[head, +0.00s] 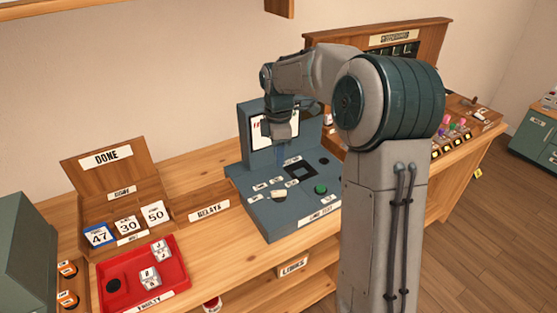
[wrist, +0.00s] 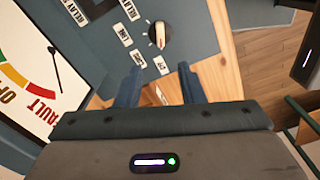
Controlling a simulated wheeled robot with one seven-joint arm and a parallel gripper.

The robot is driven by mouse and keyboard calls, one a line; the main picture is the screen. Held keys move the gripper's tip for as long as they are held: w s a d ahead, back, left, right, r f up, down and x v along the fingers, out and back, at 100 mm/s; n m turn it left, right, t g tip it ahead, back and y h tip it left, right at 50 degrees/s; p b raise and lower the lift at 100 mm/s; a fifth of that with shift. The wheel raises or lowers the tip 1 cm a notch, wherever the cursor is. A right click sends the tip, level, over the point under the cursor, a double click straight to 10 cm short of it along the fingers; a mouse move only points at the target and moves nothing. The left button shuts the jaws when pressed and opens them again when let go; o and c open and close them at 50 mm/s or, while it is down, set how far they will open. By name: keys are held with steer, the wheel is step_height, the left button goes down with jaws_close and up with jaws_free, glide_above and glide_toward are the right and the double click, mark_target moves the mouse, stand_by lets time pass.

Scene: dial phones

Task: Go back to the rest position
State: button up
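My arm reaches over the grey-blue test unit (head: 262,216) on the wooden bench. My gripper (head: 281,158) hangs in front of the unit's upright panel, above its deck. In the wrist view my gripper (wrist: 160,82) has its two fingers apart with nothing held between them. Beyond the fingertips a round dial knob (wrist: 158,34) with a pale pointer shows among white labels. The dial face (wrist: 30,75) with its needle is at the left of that view. A green button (head: 320,188) and a dark square recess (head: 300,171) are on the deck.
A red tray (head: 172,280) holds white relays. Left of the unit stands a wooden DONE box (head: 75,179) with cards numbered 47, 30 and 50. Right of my arm is a switchboard (head: 432,42) with coloured plugs. A wall shelf (head: 170,6) is above.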

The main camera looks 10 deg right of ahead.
stand_by(0.3)
steer(key=s+r+m+t, duration=0.1)
steer(key=s+m+t, duration=0.2)
steer(key=s+m, duration=1.4)
steer(key=s, duration=1.1)
steer(key=shift+d+r, duration=0.15)
steer(key=shift+r, duration=0.2)
